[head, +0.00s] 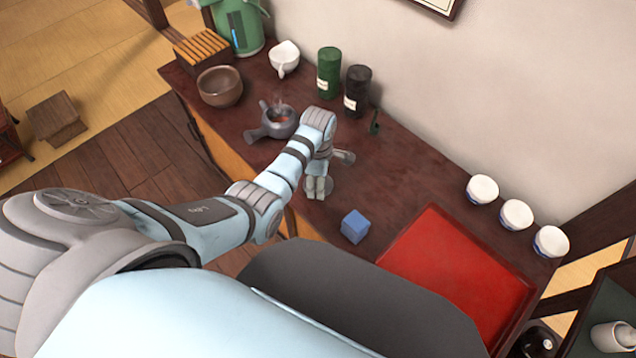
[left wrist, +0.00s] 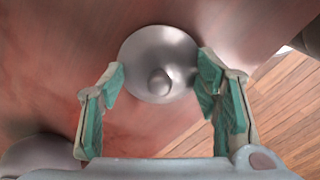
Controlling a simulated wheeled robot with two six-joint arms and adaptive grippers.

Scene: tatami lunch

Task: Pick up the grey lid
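The grey lid (left wrist: 158,60) lies on the dark red-brown tabletop, round and shiny with a small knob on top. In the head view only a bit of the lid's rim (head: 330,187) shows beside my fingers. My left gripper (head: 316,188) is above it, pointing down. In the left wrist view the left gripper (left wrist: 160,76) is open, its green-padded fingertips apart at the left and right of the lid. The right fingertip appears close to the rim; contact cannot be told. My right gripper is not in view.
A grey teapot (head: 281,122) without a lid stands behind my left gripper. A blue cube (head: 355,227) and a red tray (head: 450,262) lie to the right. Green (head: 328,72) and black (head: 357,88) canisters stand by the wall. White cups (head: 515,214) stand at the far right.

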